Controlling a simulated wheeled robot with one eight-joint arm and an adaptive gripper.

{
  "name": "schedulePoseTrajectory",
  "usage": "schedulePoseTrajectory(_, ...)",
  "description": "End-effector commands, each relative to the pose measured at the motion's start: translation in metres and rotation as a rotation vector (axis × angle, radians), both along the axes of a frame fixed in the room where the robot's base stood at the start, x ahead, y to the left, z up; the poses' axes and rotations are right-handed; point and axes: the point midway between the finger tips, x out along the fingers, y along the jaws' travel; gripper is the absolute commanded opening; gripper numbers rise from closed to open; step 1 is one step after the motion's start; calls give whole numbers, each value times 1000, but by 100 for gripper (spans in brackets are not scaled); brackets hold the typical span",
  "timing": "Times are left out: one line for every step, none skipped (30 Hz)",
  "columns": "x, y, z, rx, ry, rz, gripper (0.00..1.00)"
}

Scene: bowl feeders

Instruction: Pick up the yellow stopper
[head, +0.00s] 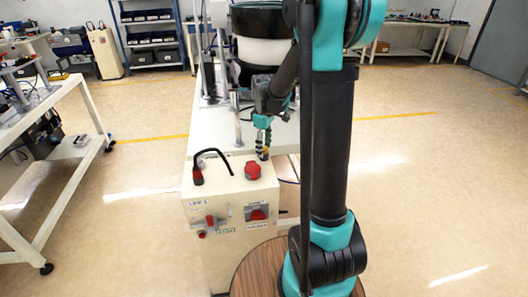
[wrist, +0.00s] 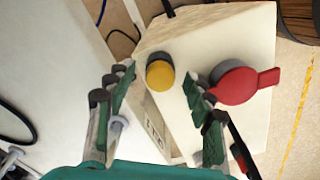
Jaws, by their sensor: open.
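The yellow stopper (wrist: 160,74) shows in the wrist view as a short round piece with a yellow face and a dark grey upper side. It stands on the top of a cream control box (wrist: 228,38). My gripper (wrist: 159,82) is open, with one finger to the left of the stopper and one to its right. The stopper lies between the fingertips in the picture, with visible gaps on both sides. In the head view my gripper (head: 263,144) hangs over the back of the control box (head: 225,188), and the stopper is hard to make out there.
A red knob with a handle (wrist: 236,84) sits close to the right finger; it also shows in the head view (head: 252,170). A black cable (head: 214,152) arches over the box's left side. A bowl feeder (head: 262,42) stands behind on a white table (head: 209,130).

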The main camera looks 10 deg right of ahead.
Motion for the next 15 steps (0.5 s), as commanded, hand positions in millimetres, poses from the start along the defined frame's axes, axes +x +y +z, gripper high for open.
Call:
schedulePoseTrajectory(0,0,0,0,0,0,53)
schedulePoseTrajectory(0,0,0,0,0,0,53)
schedulePoseTrajectory(0,0,0,0,0,0,49)
schedulePoseTrajectory(0,0,0,0,0,0,46)
schedulePoseTrajectory(0,0,0,0,0,0,42)
schedulePoseTrajectory(0,0,0,0,0,0,37)
schedulePoseTrajectory(0,0,0,0,0,0,33)
schedulePoseTrajectory(0,0,0,0,0,0,29)
schedulePoseTrajectory(0,0,0,0,0,0,24)
schedulePoseTrajectory(0,0,0,0,0,0,21)
schedulePoseTrajectory(0,0,0,0,0,0,17)
schedulePoseTrajectory(0,0,0,0,0,0,12)
schedulePoseTrajectory(0,0,0,0,0,0,8)
schedulePoseTrajectory(0,0,0,0,0,0,8)
schedulePoseTrajectory(0,0,0,0,0,0,8)
